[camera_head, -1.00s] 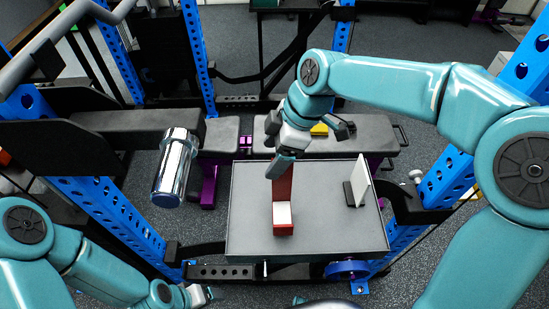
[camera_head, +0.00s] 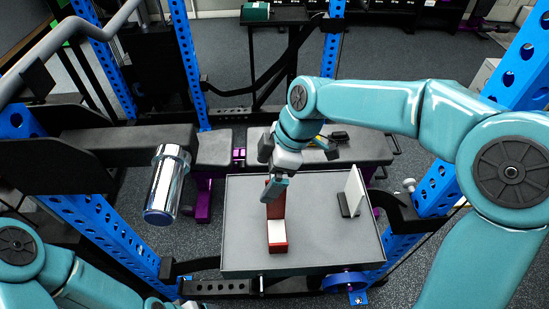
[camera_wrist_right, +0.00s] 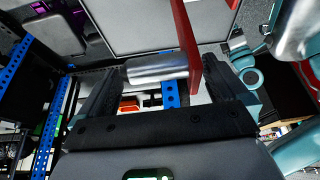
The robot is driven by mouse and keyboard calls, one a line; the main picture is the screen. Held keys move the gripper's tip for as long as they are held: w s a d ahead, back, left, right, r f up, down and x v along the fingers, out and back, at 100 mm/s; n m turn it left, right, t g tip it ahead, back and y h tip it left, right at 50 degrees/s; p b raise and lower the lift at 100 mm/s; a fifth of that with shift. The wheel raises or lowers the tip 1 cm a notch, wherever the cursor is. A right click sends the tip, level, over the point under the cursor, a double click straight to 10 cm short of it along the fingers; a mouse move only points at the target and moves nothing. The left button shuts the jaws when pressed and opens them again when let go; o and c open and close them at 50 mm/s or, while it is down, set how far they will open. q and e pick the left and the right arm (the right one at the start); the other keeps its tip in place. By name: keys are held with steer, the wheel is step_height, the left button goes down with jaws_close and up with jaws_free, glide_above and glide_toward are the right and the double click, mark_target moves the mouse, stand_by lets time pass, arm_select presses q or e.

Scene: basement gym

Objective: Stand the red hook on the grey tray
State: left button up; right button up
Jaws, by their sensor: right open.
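The red hook (camera_head: 276,212) stands on the grey tray (camera_head: 325,235), left of its middle, its red upright at the back and a white pad facing up at the front. My right gripper (camera_head: 274,187) is at the top of the upright and hides part of it. In the right wrist view my right gripper (camera_wrist_right: 165,85) is open, and the red plate of the hook (camera_wrist_right: 187,45) passes between the fingers, closer to the right one. I cannot tell whether they touch. My left gripper (camera_head: 178,305) barely shows at the bottom edge.
A white panel on a dark base (camera_head: 351,192) stands at the tray's right. A chrome cylinder (camera_head: 167,185) sticks out left of the tray. Blue rack posts (camera_head: 105,232) flank the tray, and a black bench (camera_head: 355,148) lies behind it. The tray's front right is bare.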

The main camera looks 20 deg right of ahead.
steer(key=v, duration=1.1)
steer(key=shift+d+r, duration=0.2)
steer(key=shift+r, duration=0.2)
steer(key=shift+s, duration=0.15)
